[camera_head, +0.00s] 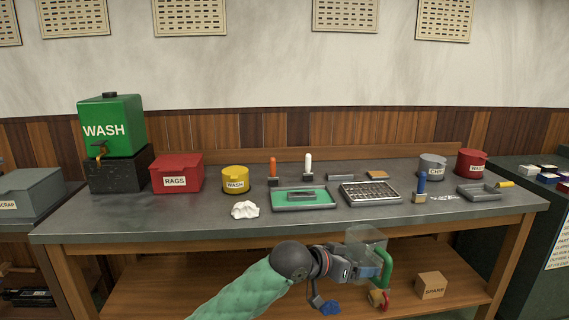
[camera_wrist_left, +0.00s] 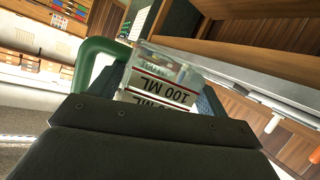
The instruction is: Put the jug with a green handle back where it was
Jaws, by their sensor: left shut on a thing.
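The jug (camera_head: 368,240) is clear with a green handle (camera_head: 386,268). My left gripper (camera_head: 372,262) is shut on it and holds it in front of the table's front edge, over the lower shelf. In the left wrist view the jug's clear wall (camera_wrist_left: 165,72) with "100 ML" markings shows beyond the gripper (camera_wrist_left: 155,110), and the green handle (camera_wrist_left: 92,62) is at the left. The gripper hides part of the jug. My right gripper is not in view.
The tabletop (camera_head: 150,220) carries a red rags box (camera_head: 176,173), a yellow pot (camera_head: 235,180), a green tray (camera_head: 300,208), a type tray (camera_head: 365,203) and tools. The lower shelf (camera_head: 220,275) holds a small brown box (camera_head: 431,286). The front left tabletop is bare.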

